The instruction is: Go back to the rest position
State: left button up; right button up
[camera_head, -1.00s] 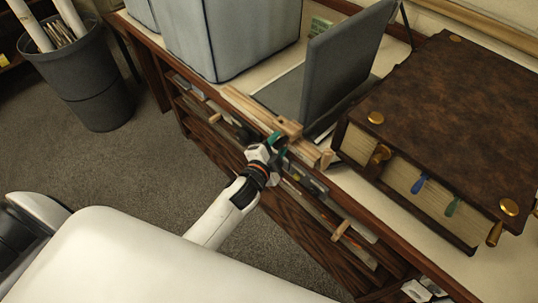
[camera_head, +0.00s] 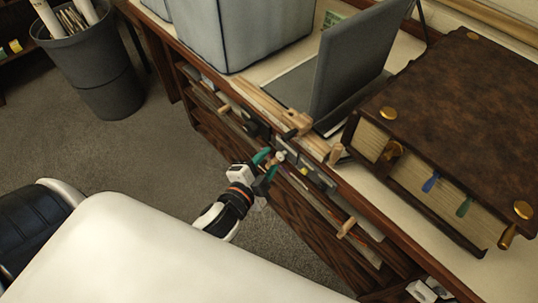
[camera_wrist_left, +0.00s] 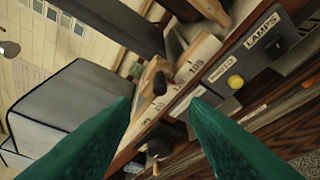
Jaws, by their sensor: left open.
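My left gripper (camera_head: 268,165) is in front of the wooden cabinet's edge in the head view. It is open, with nothing between its green fingertips. In the left wrist view its two green fingers (camera_wrist_left: 160,108) stand apart, facing the cabinet front and the wooden bar.
A wooden cabinet (camera_head: 285,215) with a pale top runs diagonally. On it stand grey covered boxes (camera_head: 240,35), a dark upright panel (camera_head: 355,60), a wooden bar (camera_head: 262,100) and a huge brown book-like case (camera_head: 460,95). A grey bin (camera_head: 90,60) stands on open carpet (camera_head: 110,155).

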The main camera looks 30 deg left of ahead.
pick_arm(q)
jog(key=shift+f, duration=0.1)
jog(key=s+a+f+n+g, duration=0.1)
jog(key=s+f+n+g, duration=0.2)
jog(key=f, duration=1.1)
jog(key=s+f+n+g, duration=0.1)
jog(key=s+f+g, duration=0.35)
jog(key=f, duration=0.95)
jog(key=s+a+f+n+g, duration=0.2)
jog(key=s+f+n+g, duration=0.1)
jog(key=s+f, duration=0.6)
jog(key=s+a+f+n+g+y, duration=0.1)
jog(key=s+a+f+n+g, duration=0.1)
jog(key=s+f, duration=0.7)
jog(key=s+n+g, duration=0.1)
jog(key=s+g, duration=0.1)
jog(key=s, duration=0.5)
jog(key=shift+s+f, duration=0.15)
jog(key=shift+s, duration=0.25)
jog(key=shift+c, duration=0.5)
jog(key=shift+w, duration=0.15)
